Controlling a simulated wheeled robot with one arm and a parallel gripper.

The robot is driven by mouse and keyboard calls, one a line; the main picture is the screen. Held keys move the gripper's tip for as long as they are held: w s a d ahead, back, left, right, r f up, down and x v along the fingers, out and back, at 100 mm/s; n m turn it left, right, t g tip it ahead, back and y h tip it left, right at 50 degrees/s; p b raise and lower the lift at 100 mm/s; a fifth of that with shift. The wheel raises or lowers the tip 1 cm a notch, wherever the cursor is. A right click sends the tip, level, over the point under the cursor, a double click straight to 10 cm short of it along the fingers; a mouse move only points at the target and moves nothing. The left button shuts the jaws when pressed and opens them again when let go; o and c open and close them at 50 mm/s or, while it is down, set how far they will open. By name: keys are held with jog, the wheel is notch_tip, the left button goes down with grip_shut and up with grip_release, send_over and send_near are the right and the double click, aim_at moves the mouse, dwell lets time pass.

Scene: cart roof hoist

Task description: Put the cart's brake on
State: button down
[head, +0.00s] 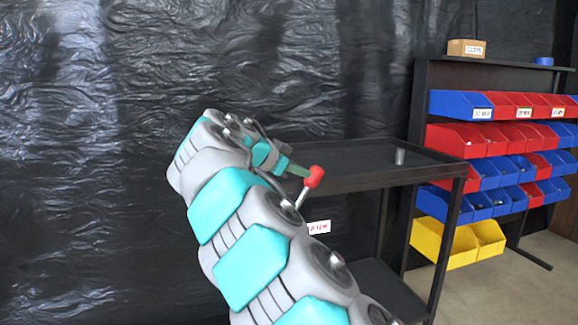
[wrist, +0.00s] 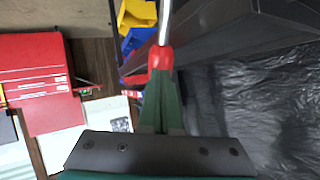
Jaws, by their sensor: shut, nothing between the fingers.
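The black cart (head: 425,177) stands right of centre in the head view. Its brake lever has a silver rod and a red knob (head: 314,176). The lever leans up and to the right above a white label (head: 318,227), whose first letters are hidden behind my arm. My gripper (head: 299,171) is shut, with its green fingertips at the left side of the knob. In the wrist view, the closed fingers (wrist: 160,82) overlap the red knob (wrist: 161,57), and the silver rod runs up beyond it. Nothing is between the fingers. I cannot tell whether they press on the knob.
A small metal cylinder (head: 399,157) stands on the cart top. A rack of blue, red and yellow bins (head: 465,140) stands behind at the right. Black sheeting (head: 90,160) covers the wall. The wrist view shows a red case (wrist: 45,85) at left.

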jog(key=shift+w+d+f, duration=0.25)
jog(key=shift+w+d, duration=0.1)
jog(key=shift+d+f, duration=0.1)
jog(key=shift+w+d+f+m+g+y+b, duration=0.35)
jog(key=shift+d+f+y, duration=0.25)
jog(key=shift+d+y, duration=0.35)
jog(key=shift+w+d+f+m+g+y+b, duration=0.25)
jog(key=shift+d+f+g+y+b, duration=0.3)
jog(key=shift+d, duration=0.65)
jog(key=shift+w+d+f+m+g+y+b, duration=0.2)
jog(key=shift+w+d+f+y+b, duration=0.15)
jog(key=shift+d+f+y, duration=0.5)
jog(key=shift+d+r, duration=0.15)
jog(key=shift+d, duration=0.1)
